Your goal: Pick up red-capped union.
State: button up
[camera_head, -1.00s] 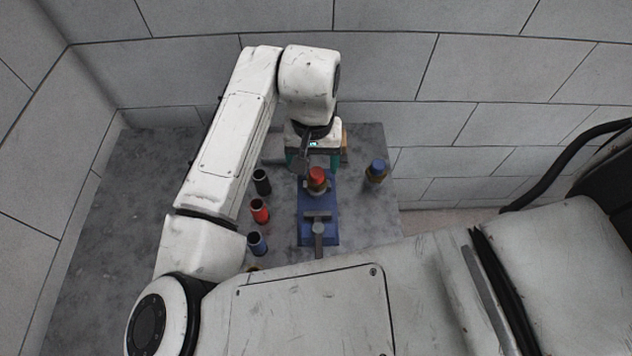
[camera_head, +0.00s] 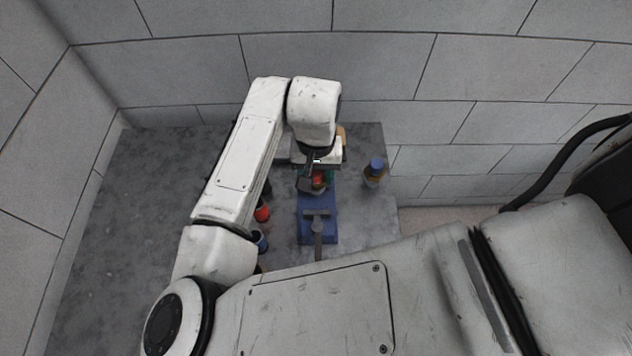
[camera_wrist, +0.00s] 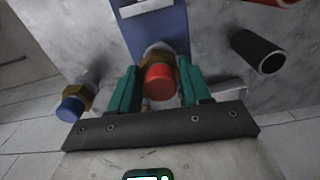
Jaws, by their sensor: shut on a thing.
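The red-capped union (camera_wrist: 159,82) stands at the end of a blue vise (camera_wrist: 158,30), with a metal collar around it below the red cap. In the wrist view the two green fingers of my gripper (camera_wrist: 160,88) are on either side of it and shut on it. In the head view my gripper (camera_head: 318,175) hides most of the union (camera_head: 318,187); a bit of red shows between the fingers. Whether the union is still seated in the vise cannot be told.
A blue-capped union (camera_head: 375,172) stands to the right on the grey table (camera_head: 90,230). Red (camera_head: 262,213) and blue (camera_head: 260,241) open tubes stand left of the vise, partly behind my arm. The wall is close behind.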

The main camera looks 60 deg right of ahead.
grip_shut()
jog(key=shift+r, duration=0.15)
